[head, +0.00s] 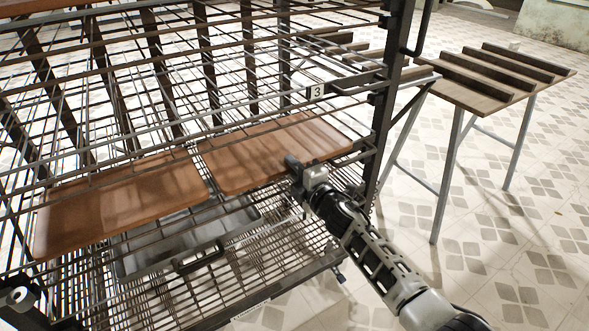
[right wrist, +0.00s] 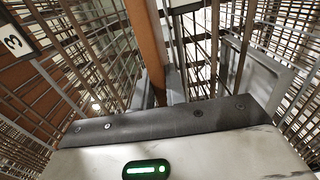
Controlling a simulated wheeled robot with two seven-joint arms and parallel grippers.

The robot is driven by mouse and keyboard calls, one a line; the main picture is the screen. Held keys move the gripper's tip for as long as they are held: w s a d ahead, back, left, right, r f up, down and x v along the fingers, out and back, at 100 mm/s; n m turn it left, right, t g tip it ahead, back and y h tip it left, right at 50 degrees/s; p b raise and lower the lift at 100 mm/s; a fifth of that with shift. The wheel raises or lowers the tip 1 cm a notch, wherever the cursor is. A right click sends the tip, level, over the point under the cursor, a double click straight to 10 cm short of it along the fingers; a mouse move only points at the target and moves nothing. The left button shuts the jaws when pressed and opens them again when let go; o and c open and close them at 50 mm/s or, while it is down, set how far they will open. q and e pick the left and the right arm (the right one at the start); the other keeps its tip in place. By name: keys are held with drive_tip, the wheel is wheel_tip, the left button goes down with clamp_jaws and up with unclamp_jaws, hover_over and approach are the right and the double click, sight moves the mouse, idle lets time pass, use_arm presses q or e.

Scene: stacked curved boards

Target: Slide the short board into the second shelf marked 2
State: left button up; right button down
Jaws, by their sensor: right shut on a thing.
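The short board (head: 270,155) is a flat reddish-brown board on the right half of a rack level below the "3" label. My right gripper (head: 297,170) is shut on its front edge near the right end. In the right wrist view the board (right wrist: 146,45) stands edge-on between the fingers (right wrist: 160,95). A second brown board (head: 120,203) lies to its left on the same level. The wire rack (head: 255,52) has a label "3" (head: 317,91), which also shows in the right wrist view (right wrist: 13,41). No label marked 2 is legible.
A grey metal tray (head: 180,240) sits on a level below the boards. A dark rack post (head: 385,110) stands right of my gripper. A side table (head: 490,85) with dark slats is at the right. The tiled floor at lower right is clear.

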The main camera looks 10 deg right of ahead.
use_arm(q)
drive_tip(key=shift+s+f+b, duration=0.15)
drive_tip(key=shift+f+b, duration=0.2)
drive_tip(key=shift+f, duration=0.15)
drive_tip(key=shift+s+f+b, duration=0.15)
drive_tip(key=shift+f+b, duration=0.2)
drive_tip(key=shift+f, duration=0.15)
use_arm(e)
drive_tip(key=shift+f, duration=0.55)
drive_tip(key=c, duration=1.5)
unclamp_jaws()
use_arm(q)
drive_tip(key=shift+f, duration=0.15)
use_arm(e)
drive_tip(key=shift+f, duration=0.25)
drive_tip(key=shift+s, duration=0.1)
